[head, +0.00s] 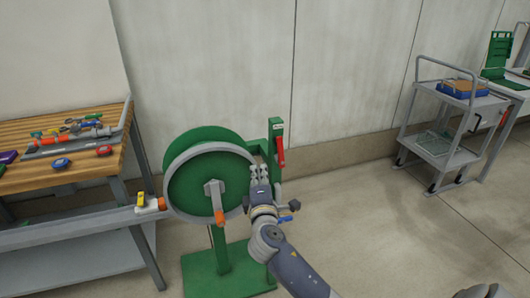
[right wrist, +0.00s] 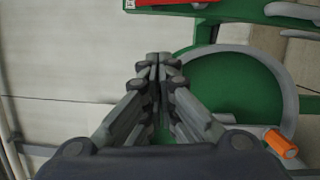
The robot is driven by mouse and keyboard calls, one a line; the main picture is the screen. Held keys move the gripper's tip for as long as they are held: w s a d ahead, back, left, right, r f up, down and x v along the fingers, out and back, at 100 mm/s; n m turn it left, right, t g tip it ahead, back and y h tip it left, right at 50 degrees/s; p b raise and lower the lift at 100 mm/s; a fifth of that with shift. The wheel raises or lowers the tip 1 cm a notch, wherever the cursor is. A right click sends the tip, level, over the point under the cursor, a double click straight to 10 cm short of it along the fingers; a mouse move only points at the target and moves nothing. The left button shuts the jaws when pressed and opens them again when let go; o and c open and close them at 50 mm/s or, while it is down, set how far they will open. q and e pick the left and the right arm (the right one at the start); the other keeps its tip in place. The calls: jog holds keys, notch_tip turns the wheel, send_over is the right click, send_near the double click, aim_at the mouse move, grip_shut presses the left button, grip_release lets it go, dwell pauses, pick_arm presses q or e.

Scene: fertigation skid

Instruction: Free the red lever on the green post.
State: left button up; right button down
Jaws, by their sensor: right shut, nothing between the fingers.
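The red lever (head: 281,151) hangs on the right side of the green post (head: 275,130) in the head view. Its lower tip is close to the right of my right gripper (head: 260,172). My right gripper is shut with nothing between its fingers, in front of the post and beside the reel's right rim. In the right wrist view the closed fingers (right wrist: 158,62) point toward a green bar (right wrist: 215,14), with a strip of red at the top edge. I cannot tell whether the fingers touch the post.
A green reel (head: 190,180) with a grey rim and orange-tipped crank stands left of my gripper. A wooden bench (head: 60,180) with tools is at left, a grey bar (head: 80,225) in front. A grey cart (head: 440,145) stands at right. Floor between is clear.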

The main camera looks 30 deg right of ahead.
aim_at(279, 150)
jog(key=w+d+p, duration=0.1)
jog(key=w+d, duration=0.5)
jog(key=d, duration=0.1)
jog(key=shift+w+d+r, duration=0.25)
jog(key=shift+d+r, duration=0.05)
jog(key=shift+p, duration=0.3)
jog(key=shift+s+d+r+m+p, duration=0.1)
jog(key=shift+d+r+m+p, duration=0.1)
jog(key=shift+d+m+p, duration=0.2)
jog(key=shift+s+d+r+m+p, duration=0.1)
jog(key=shift+d+r+m+p, duration=0.15)
jog(key=shift+d+m, duration=0.2)
jog(key=shift+f, duration=0.1)
